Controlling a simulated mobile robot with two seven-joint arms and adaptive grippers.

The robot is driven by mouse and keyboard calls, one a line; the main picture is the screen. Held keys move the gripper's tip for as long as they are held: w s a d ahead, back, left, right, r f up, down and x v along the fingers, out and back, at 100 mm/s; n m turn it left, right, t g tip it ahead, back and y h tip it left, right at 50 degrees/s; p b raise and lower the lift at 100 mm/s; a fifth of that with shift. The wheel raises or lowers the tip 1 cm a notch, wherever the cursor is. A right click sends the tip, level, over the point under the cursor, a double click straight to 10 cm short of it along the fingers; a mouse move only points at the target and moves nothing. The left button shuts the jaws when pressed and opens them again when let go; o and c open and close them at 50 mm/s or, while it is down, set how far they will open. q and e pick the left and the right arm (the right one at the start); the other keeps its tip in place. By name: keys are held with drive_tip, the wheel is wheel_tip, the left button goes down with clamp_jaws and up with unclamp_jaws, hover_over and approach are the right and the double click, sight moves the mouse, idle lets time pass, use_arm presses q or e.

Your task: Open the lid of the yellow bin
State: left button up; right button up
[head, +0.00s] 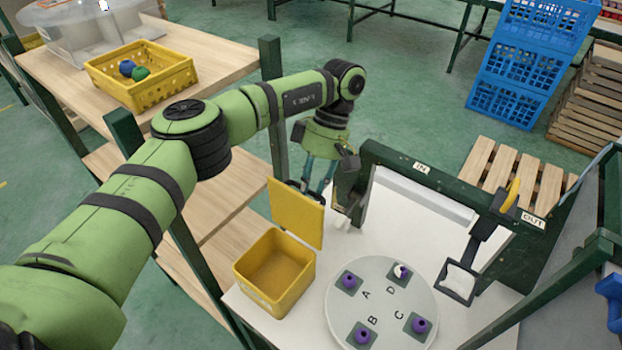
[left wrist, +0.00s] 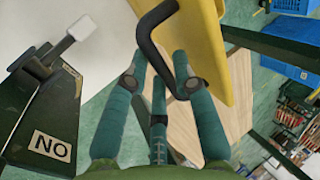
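The yellow bin (head: 274,272) stands on the white table's left corner, and its inside looks empty. Its yellow lid (head: 296,212) stands up, roughly vertical, along the bin's back edge. My left gripper (head: 318,192) is just behind the lid, pointing down. In the left wrist view, the gripper's teal fingers (left wrist: 160,62) are spread, with a bent black handle (left wrist: 150,40) passing between their tips beside the yellow lid (left wrist: 215,45). Whether a finger touches the handle is unclear. My right gripper is not in view.
A round white turntable (head: 383,312) with several purple items stands right of the bin. A dark green frame (head: 420,178) marked IN and OUT rises behind it. A yellow basket (head: 142,78) sits on the wooden shelf. Blue crates (head: 525,55) stand far back.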

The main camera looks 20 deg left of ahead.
use_arm(q)
drive_tip(key=shift+w+f, duration=0.15)
drive_tip(key=shift+v, duration=3.75)
